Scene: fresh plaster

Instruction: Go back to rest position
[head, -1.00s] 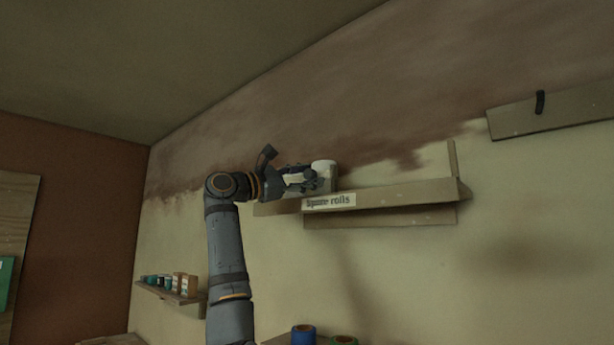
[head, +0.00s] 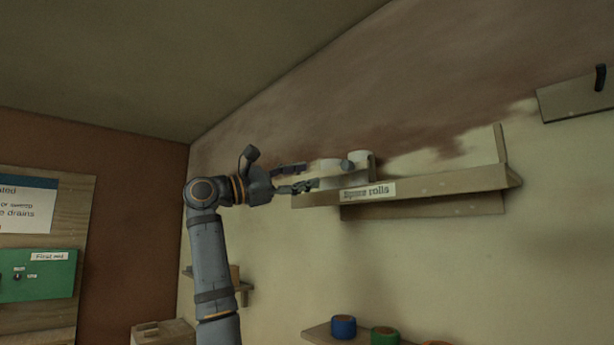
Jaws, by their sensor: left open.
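My left gripper (head: 292,179) is open at the left end of a wall shelf (head: 440,184) labelled "Spare rolls". Its fingers point right, toward a white roll (head: 331,166) on the shelf. Nothing shows between the fingers, though I cannot tell exactly how far the tips are from the roll. A second white roll (head: 358,157) sits just behind and to the right. My left arm rises from the bottom of the view with the elbow bent. My right gripper is not in view.
A lower shelf (head: 318,331) holds a blue roll (head: 343,326), a green roll (head: 385,336) and an orange one. A small shelf (head: 246,287) is partly behind my arm. A board with a hook (head: 600,78) is at upper right. A green first-aid box (head: 38,275) hangs at left.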

